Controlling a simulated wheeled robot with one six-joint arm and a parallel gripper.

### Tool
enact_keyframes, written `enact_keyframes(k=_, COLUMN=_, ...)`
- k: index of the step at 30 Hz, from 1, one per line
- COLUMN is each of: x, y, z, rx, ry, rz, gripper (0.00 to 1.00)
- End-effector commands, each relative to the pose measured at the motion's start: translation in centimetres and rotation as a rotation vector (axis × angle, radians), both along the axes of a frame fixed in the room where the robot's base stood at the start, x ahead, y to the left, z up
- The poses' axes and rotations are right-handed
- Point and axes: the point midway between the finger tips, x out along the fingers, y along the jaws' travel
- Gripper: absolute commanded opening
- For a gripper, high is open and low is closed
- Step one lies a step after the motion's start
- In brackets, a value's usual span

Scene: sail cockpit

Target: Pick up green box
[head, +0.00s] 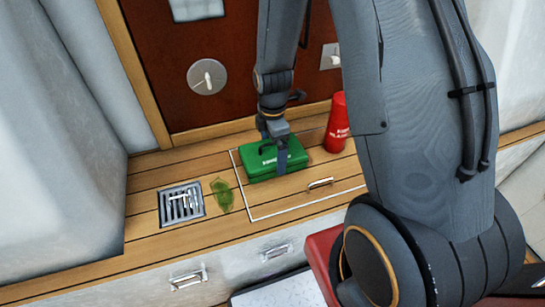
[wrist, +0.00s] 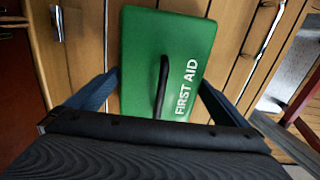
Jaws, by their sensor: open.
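The green box (head: 262,162) is a first aid case with a dark handle and white lettering. It lies on the wooden deck in the head view, inside a white-outlined hatch. In the wrist view the green box (wrist: 185,40) fills the middle, with its black handle and "FIRST AID" text facing me. My gripper (head: 281,160) is at the box from above in the head view. In the wrist view my gripper (wrist: 155,90) is open, with one finger at each side of the box's near part. I cannot tell whether the fingers touch it.
A red cylinder (head: 337,124) stands just right of the box. A green leaf-like item (head: 222,195) and a metal drain grate (head: 181,204) are to the left. A hatch handle (head: 320,183) lies in front. A brown door (head: 225,70) with a round fitting rises behind.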

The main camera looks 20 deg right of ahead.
Motion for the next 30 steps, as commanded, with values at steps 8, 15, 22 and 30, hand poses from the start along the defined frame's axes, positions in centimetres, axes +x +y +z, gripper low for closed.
enact_keyframes(k=8, x=0.0, y=0.0, z=-0.5, rx=0.000, ry=0.000, rz=0.000, gripper=1.00)
enact_keyframes(k=15, x=0.0, y=0.0, z=-0.4, rx=0.000, ry=0.000, rz=0.000, gripper=0.65)
enact_keyframes(k=22, x=0.0, y=0.0, z=-0.4, rx=0.000, ry=-0.001, rz=0.000, gripper=0.51)
enact_keyframes(k=30, x=0.1, y=0.0, z=1.5, rx=0.000, ry=-0.005, rz=0.000, gripper=0.51)
